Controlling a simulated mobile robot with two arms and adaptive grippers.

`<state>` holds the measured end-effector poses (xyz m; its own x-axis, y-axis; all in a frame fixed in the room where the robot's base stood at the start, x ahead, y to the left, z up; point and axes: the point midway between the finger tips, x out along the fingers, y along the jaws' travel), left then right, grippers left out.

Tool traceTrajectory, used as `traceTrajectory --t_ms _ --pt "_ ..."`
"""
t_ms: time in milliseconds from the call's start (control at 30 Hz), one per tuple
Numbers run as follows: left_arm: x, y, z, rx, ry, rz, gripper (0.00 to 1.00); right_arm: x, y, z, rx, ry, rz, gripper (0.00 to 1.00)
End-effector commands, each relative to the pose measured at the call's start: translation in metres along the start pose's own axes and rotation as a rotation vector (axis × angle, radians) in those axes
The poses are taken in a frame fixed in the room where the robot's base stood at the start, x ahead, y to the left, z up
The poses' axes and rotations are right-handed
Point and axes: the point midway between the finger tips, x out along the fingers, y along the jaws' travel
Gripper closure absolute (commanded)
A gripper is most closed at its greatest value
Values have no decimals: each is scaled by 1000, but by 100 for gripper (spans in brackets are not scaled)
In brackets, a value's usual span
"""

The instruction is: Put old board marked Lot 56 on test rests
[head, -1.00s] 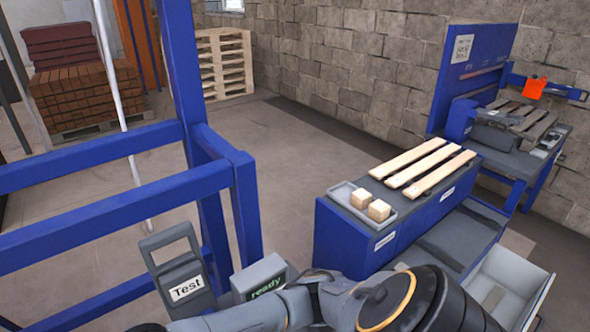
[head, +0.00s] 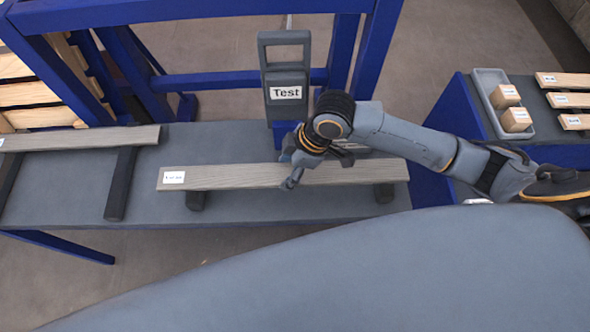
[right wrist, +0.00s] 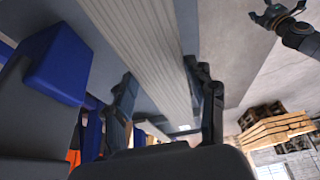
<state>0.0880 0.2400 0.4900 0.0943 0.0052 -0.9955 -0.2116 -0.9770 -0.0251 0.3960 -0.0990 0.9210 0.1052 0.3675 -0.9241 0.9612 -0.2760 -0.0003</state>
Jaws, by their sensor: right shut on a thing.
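A grey weathered board (head: 230,177) with a white label at its left end lies level across two dark rests (head: 195,201) (head: 384,194) on the grey bench; the label is too small to read surely. The board looks to sit on the rests, though contact is hard to confirm. My right gripper (head: 293,166) is shut on the board near its middle, from above. In the right wrist view the board (right wrist: 150,50) runs between the fingers. My left gripper (right wrist: 274,14) shows only in the right wrist view, at the upper right, open and away from the board.
A Test panel with a handle (head: 284,92) stands behind the board. Another grey board (head: 85,138) lies on dark supports at the left. A blue frame (head: 215,82) rises behind the bench (head: 250,212). A tray (head: 484,88) with blocks and pale slats (head: 570,100) are at right.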

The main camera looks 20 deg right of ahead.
Motion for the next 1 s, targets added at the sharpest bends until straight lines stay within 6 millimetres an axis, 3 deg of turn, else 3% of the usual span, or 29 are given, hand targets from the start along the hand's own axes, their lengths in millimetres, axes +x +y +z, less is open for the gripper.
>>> traceTrajectory --t_ms 300,533,900,933,1000 --pt "-6 11 -2 2 2 13 21 16 13 27 3 -1 0 86" --pt "-17 10 -1 2 0 13 21 42 12 35 1 2 1 86" --pt "-15 5 0 -1 -2 6 21 47 12 37 -1 2 2 86" --pt "-15 4 0 -1 -2 6 21 47 12 37 -1 1 1 38" --pt "-15 4 0 -1 -2 6 21 47 12 37 -1 1 1 24"
